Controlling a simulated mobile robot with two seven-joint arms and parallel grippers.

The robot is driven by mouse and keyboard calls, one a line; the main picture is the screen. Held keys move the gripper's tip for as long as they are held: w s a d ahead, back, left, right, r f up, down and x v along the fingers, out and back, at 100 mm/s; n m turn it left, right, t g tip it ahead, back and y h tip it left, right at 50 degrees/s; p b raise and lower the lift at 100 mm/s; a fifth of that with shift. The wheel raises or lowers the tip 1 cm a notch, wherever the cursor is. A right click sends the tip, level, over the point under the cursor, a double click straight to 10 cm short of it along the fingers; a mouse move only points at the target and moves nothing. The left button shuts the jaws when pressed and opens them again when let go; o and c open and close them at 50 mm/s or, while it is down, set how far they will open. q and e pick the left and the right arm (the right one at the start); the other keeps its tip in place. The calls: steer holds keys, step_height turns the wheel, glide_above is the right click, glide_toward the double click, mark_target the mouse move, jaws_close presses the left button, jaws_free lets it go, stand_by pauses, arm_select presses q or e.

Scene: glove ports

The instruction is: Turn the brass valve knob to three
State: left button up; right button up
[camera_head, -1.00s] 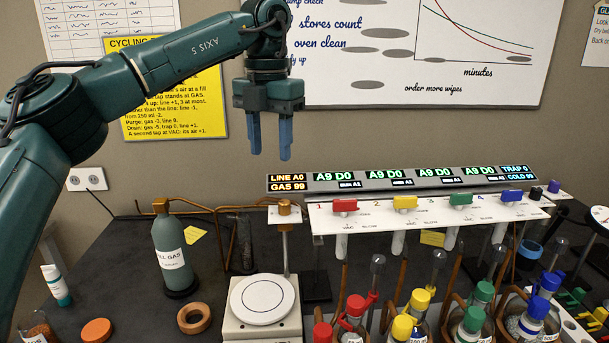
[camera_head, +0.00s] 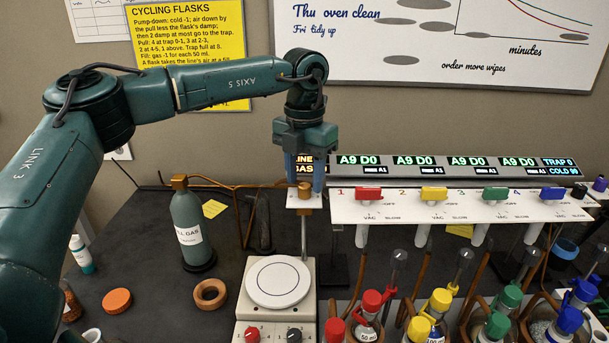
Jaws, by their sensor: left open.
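The brass valve knob (camera_head: 304,190) stands on a small white plate (camera_head: 303,203) on top of a thin post, left of the valve panel. My left gripper (camera_head: 304,183) points straight down over it, with its two blue fingers apart. The fingertips appear on either side of the knob in the picture. I cannot tell whether they touch it. The knob's number marks are too small to read. My right gripper is not in view.
The white panel (camera_head: 345,210) with red, yellow, green and blue taps is close on the right, under the lit display strip (camera_head: 430,175). A grey-green gas bottle (camera_head: 188,225) is at the left. Capped flasks crowd the front right.

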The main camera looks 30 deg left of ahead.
arm_select(q)
steer(key=shift+f, duration=0.65)
steer(key=shift+c, duration=0.6)
jaws_close()
